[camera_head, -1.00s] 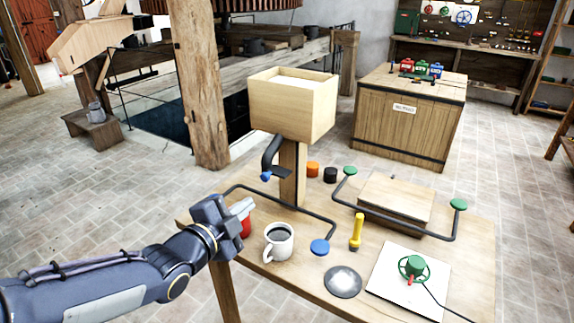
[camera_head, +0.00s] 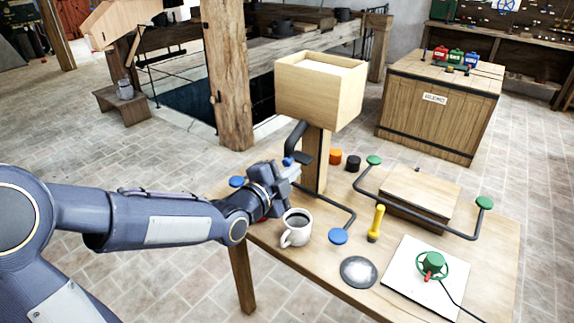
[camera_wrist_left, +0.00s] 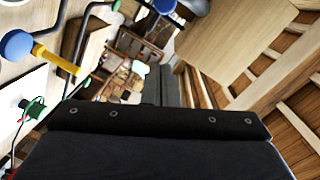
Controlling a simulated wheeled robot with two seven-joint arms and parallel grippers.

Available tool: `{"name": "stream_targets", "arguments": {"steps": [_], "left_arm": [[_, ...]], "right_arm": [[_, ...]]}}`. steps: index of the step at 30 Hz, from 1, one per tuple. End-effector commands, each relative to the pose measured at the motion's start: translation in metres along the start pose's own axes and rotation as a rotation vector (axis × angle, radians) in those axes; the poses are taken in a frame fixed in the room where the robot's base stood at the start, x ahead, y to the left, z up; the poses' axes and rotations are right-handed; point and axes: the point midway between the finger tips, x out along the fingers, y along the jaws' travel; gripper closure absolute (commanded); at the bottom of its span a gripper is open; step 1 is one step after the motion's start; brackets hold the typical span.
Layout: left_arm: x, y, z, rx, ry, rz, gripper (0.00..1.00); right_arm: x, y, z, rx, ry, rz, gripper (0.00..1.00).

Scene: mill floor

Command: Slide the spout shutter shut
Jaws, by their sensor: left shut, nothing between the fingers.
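The spout is a black bent pipe (camera_head: 297,136) coming from the pale wooden hopper box (camera_head: 318,97) on its post. A flat dark plate with a small blue knob (camera_head: 288,161) is at its lower end; I take this for the shutter. How far it covers the opening cannot be told. My left gripper (camera_head: 292,172) is shut and empty, its fingertips just below and beside the knob; whether they touch is unclear. In the left wrist view a blue knob (camera_wrist_left: 164,6) shows at the top edge, beside the hopper's wooden side (camera_wrist_left: 235,40). My right gripper is not in view.
A mug of dark liquid (camera_head: 296,228) stands just below my gripper. A yellow handle (camera_head: 376,222), a metal disc (camera_head: 358,272) and a green valve (camera_head: 432,264) lie nearer.

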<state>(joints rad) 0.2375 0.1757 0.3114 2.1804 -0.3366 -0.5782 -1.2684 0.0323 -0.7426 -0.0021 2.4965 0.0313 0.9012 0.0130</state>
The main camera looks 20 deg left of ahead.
Motion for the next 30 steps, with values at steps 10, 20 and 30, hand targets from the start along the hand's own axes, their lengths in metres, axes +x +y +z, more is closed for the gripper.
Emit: {"name": "stream_targets", "arguments": {"steps": [10, 20, 30], "left_arm": [[0.035, -0.002, 0.030, -0.001, -0.004, 0.000, 1.00], [0.037, 0.000, 0.039, 0.000, 0.000, 0.000, 1.00], [0.037, -0.003, 0.052, 0.001, -0.001, -0.005, 1.00]], "right_arm": [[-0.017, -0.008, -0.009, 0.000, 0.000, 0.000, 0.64], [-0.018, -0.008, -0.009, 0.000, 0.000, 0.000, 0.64], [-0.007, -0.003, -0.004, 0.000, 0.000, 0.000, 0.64]]}}
